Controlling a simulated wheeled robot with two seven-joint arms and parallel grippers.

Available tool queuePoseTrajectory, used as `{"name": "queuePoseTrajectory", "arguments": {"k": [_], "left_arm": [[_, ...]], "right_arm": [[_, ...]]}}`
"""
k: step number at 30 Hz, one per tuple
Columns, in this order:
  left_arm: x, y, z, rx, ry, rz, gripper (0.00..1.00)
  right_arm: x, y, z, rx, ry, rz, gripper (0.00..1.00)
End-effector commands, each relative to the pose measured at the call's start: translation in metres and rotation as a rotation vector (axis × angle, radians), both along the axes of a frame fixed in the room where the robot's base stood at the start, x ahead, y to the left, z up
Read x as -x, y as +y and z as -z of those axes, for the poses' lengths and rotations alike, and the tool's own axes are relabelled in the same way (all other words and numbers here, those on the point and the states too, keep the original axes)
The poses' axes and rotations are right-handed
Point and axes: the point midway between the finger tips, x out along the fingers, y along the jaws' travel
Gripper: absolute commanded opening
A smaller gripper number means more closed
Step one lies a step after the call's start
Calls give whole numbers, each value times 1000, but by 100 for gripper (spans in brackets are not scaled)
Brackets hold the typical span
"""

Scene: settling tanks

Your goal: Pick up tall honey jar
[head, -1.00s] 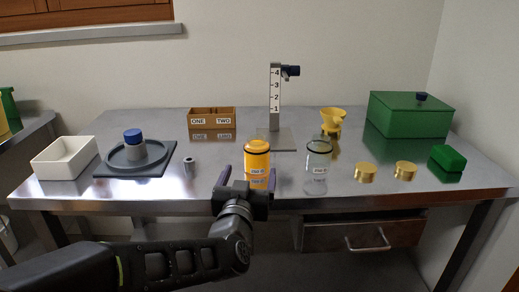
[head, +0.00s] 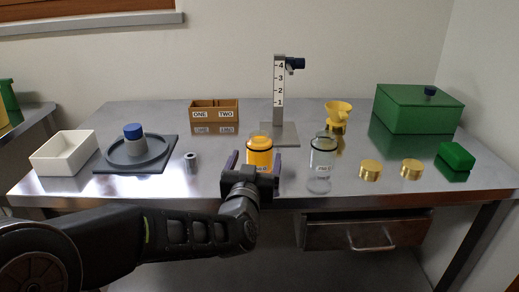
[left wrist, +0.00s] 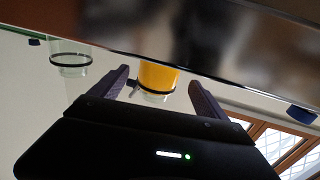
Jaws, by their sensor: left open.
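The tall honey jar (head: 259,143) is a clear jar with orange-yellow contents, a dark ring near its top and a white label. It stands upright near the front edge of the steel table. My left gripper (head: 255,157) is open and level, with one finger on each side of the jar's lower part as seen from the head. In the left wrist view, the jar (left wrist: 158,77) shows tilted between the two open fingers (left wrist: 160,90). I cannot tell how deep it sits between them. The gripper hides the jar's base in the head view. My right gripper is not in view.
An empty clear jar (head: 322,158) stands close to the right, with two gold lids (head: 371,170) beyond it. A scale post (head: 279,85) and a TWO-labelled wooden box (head: 226,114) stand behind. The table's front edge is just below.

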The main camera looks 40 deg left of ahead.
Motion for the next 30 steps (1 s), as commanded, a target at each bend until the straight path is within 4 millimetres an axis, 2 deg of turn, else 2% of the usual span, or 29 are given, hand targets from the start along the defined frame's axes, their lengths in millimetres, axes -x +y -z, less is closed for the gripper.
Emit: {"name": "queuePoseTrajectory", "arguments": {"k": [8,20,30], "left_arm": [[-2,1,1,0,0,0,86],[-45,21,5,1,0,1,86],[-47,22,4,1,0,1,86]], "right_arm": [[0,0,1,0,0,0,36],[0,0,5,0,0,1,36],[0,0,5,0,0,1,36]]}}
